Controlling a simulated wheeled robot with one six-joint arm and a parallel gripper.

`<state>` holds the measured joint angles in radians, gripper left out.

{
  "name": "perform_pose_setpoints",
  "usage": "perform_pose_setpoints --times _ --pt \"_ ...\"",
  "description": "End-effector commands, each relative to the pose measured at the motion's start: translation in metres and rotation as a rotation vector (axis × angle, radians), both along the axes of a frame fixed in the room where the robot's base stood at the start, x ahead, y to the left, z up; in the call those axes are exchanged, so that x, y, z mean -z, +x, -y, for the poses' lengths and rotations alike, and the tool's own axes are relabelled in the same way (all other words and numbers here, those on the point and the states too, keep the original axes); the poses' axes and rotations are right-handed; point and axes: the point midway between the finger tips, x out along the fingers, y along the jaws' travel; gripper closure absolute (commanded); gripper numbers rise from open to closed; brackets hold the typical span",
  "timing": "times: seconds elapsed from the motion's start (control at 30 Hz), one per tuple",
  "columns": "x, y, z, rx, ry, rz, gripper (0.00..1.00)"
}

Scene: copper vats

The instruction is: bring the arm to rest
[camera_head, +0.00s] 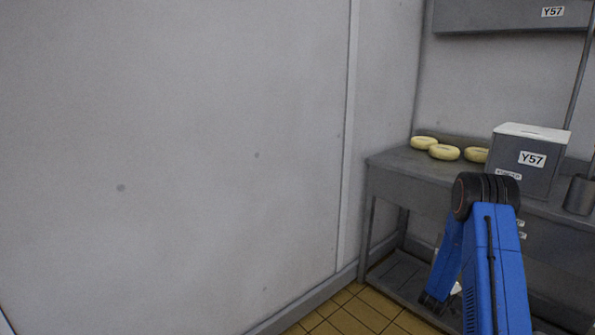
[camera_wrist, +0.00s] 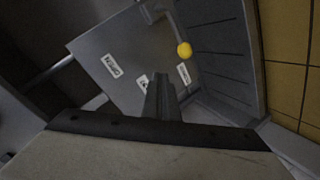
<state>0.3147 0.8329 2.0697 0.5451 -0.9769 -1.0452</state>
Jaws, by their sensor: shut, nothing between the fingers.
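My gripper (camera_wrist: 161,80) shows in the wrist view as two dark fingers shut together, with nothing between them. Beyond its tips is a grey panel (camera_wrist: 105,85) with white labels, and a small yellow round thing (camera_wrist: 184,49) near its right edge. In the head view my blue arm is folded at the lower right, in front of the grey table (camera_head: 385,180); the gripper cannot be made out there.
On the table stand a grey box (camera_head: 537,180) marked Y57, several pale yellow rounds (camera_head: 444,153) and a grey cup (camera_head: 580,195) at the right edge. A lower shelf (camera_head: 400,278) is under it. A bare wall (camera_head: 170,150) fills the left; tiled floor (camera_head: 350,312) shows below.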

Motion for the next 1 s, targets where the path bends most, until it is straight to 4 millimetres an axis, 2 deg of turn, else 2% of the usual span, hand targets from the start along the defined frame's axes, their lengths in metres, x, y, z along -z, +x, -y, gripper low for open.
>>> perform_pose_setpoints --times 0.03,0.1,0.27,0.47,0.77,1.0 --pt "-0.018 0.005 -0.01 -0.016 0.028 0.014 1.0" --pt "-0.038 0.008 -0.023 -0.034 0.071 0.024 1.0" --pt "-0.081 0.01 -0.055 -0.075 0.168 0.041 1.0" --pt "-0.133 0.004 -0.096 -0.125 0.282 0.048 1.0" --pt "-0.205 -0.025 -0.16 -0.191 0.439 0.033 1.0" --pt "-0.255 -0.065 -0.208 -0.231 0.548 0.0 1.0"
